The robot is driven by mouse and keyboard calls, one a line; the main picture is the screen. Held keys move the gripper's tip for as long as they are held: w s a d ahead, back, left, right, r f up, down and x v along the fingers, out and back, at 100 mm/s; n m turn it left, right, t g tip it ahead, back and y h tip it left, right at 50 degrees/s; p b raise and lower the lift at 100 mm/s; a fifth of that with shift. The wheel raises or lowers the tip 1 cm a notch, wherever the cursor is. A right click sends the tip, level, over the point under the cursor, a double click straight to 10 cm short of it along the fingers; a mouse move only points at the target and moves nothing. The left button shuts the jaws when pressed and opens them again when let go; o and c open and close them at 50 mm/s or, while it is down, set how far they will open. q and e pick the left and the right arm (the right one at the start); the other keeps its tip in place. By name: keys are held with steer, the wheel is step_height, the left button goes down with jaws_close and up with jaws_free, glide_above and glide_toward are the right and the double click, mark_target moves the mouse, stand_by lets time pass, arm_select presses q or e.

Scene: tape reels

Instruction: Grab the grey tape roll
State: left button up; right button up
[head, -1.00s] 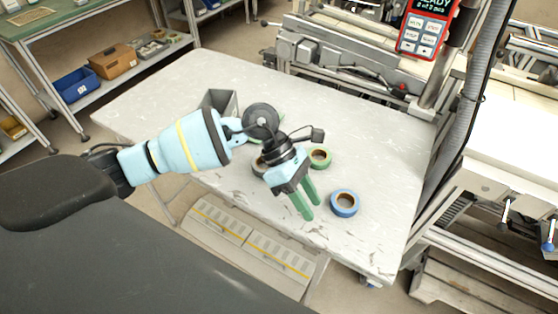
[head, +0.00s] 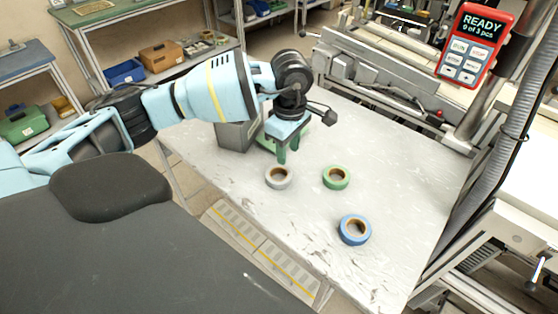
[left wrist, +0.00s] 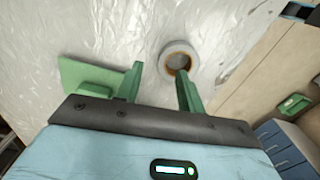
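The grey tape roll (head: 271,183) lies flat on the white table, with a brown core, just in front of my left gripper (head: 288,155). My left gripper is open and empty, with green fingers pointing down, behind the roll in the head view. In the left wrist view the grey tape roll (left wrist: 183,45) lies beyond the right fingertip, which overlaps its near edge in the picture. The gap between the fingers of my left gripper (left wrist: 160,70) is left of the roll's middle. My right gripper is in neither view.
A green tape roll (head: 329,184) and a blue tape roll (head: 345,239) lie to the right on the table (head: 400,190). A grey bin (head: 235,138) stands left of the gripper. A flat green thing (left wrist: 85,75) lies left of the fingers. The table's front edge is near the grey roll.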

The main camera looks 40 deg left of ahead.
mark_target(285, 167)
arm_select(q)
steer(key=shift+s+a+f+p, duration=0.1)
steer(key=shift+s+f+p, duration=0.1)
steer(key=shift+f, duration=1.15)
steer(key=shift+s+a+f+p, duration=0.1)
steer(key=shift+s+f, duration=0.05)
steer(key=shift+f, duration=1.15)
jaws_close()
